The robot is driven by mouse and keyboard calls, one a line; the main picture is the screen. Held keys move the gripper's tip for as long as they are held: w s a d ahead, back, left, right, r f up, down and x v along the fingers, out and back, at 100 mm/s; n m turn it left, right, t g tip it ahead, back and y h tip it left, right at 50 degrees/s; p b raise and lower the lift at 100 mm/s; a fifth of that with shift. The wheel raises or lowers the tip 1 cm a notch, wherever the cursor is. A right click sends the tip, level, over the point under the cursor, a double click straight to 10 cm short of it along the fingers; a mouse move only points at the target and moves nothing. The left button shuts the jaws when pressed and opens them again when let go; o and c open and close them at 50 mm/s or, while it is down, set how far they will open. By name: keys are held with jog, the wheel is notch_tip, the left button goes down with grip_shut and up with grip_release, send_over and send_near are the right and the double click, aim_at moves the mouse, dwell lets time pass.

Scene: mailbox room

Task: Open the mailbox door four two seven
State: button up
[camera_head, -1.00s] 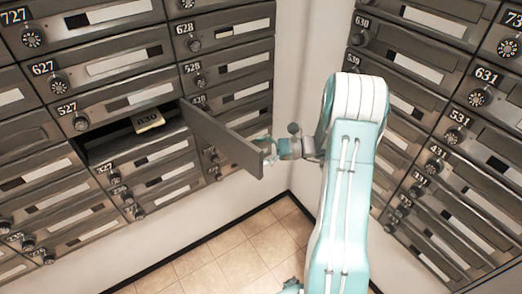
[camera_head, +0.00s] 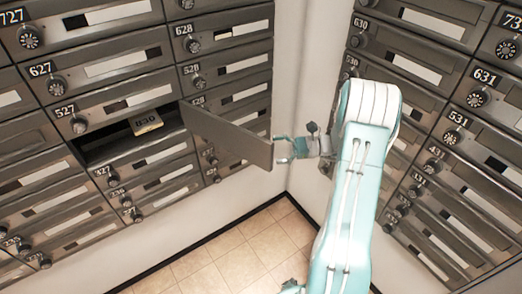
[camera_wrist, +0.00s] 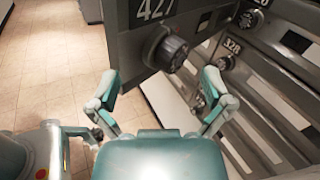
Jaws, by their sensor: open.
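The mailbox door 427 (camera_head: 228,136) stands swung out from the left wall of boxes, hinged at its right side. Its number plate and round dial (camera_wrist: 174,53) show in the wrist view (camera_wrist: 138,30). My gripper (camera_head: 282,150) is at the door's free outer end in the head view. In the wrist view, my gripper (camera_wrist: 158,88) has its fingers spread apart, with the door and dial beyond them. Whether a finger touches the door is unclear.
Rows of closed numbered mailboxes (camera_head: 225,97) cover the left wall, and more (camera_head: 470,165) line the right wall. The tiled floor (camera_head: 240,255) below is clear. A white wall corner (camera_head: 300,120) lies behind my gripper.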

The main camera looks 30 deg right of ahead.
jog(key=v, duration=0.6)
jog(key=shift+s+d, duration=0.25)
jog(key=shift+d, duration=0.05)
jog(key=shift+f, duration=0.1)
